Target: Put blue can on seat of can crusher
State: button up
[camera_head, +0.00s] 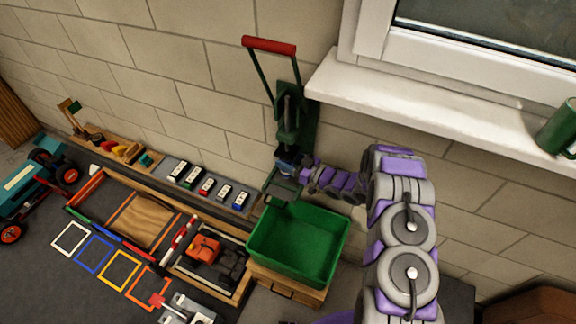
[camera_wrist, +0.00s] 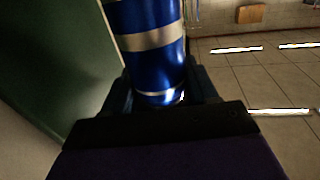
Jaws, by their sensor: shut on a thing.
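The blue can (camera_wrist: 152,65), with a silver band, stands upright between the fingers of my gripper (camera_wrist: 165,95) in the wrist view. My gripper is shut on it. In the head view my gripper (camera_head: 290,172) is at the can crusher (camera_head: 289,120), and the blue can (camera_head: 285,157) shows only as a small dark-blue patch there. The can crusher is green, mounted on the wall, with its red handle (camera_head: 270,45) raised. The can is in front of the crusher's lower part. I cannot tell whether it touches the seat, which is largely hidden.
A green bin (camera_head: 298,243) stands just below the crusher. A white windowsill (camera_head: 430,112) with a green mug (camera_head: 562,128) juts out at the right.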

jog(key=shift+w, duration=0.4)
notch_tip(320, 180, down, 4)
jog(key=shift+r+b, duration=0.15)
jog(key=shift+b, duration=0.55)
jog(key=shift+r, duration=0.1)
jog(key=o, duration=1)
jog(key=p+v, duration=0.2)
jog(key=v, duration=1)
jog(key=shift+p, duration=0.4)
jog(key=shift+s, duration=0.1)
